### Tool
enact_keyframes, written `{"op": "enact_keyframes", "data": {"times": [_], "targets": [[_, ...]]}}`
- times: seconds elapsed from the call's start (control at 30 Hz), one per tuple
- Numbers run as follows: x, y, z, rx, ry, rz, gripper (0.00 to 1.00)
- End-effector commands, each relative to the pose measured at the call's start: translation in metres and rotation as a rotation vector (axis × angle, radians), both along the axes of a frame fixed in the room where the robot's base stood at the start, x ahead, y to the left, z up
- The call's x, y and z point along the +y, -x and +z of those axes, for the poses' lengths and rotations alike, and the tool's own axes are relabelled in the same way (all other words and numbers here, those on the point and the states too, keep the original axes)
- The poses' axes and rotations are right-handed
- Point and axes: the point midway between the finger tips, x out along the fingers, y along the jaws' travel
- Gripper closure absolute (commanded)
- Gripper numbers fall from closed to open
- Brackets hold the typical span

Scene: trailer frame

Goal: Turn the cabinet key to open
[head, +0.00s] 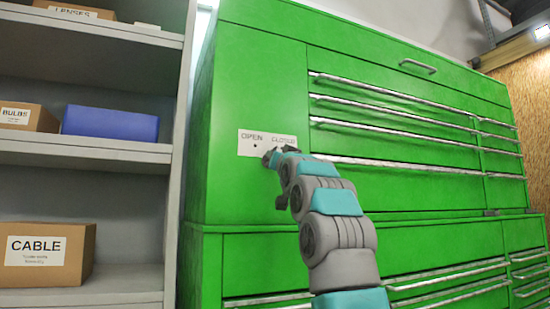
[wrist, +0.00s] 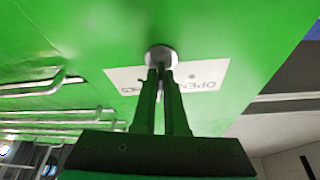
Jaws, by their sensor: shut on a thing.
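The green cabinet (head: 248,75) fills the middle and right of the head view. A white plate (head: 249,147) on its upper left front reads OPEN on the left and CLOSED on the right, with a small dark dot under OPEN. In the wrist view the plate (wrist: 208,76) appears upside down. A round metallic lock or key piece (wrist: 160,53) sits at the plate's edge. My gripper (wrist: 163,72) is at this piece with its fingers close together, shut on the key. The key itself is mostly hidden by the fingers. In the head view my gripper (head: 271,158) covers the plate's lower right.
Grey shelves (head: 90,153) stand left of the cabinet with cardboard boxes and a blue bin (head: 110,123). Long metal drawer handles (head: 400,165) stick out from the cabinet front, right of the plate.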

Motion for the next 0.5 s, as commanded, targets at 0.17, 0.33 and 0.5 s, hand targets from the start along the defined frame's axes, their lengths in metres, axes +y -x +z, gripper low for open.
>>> {"op": "enact_keyframes", "data": {"times": [0.17,0.33,0.5], "targets": [[0.0008,-0.0048,-0.0034,-0.036,0.113,0.0,1.0],[0.0012,-0.0045,-0.0006,-0.099,0.258,0.0,1.0],[0.0023,-0.0033,-0.0004,-0.159,0.409,0.002,1.0]]}}
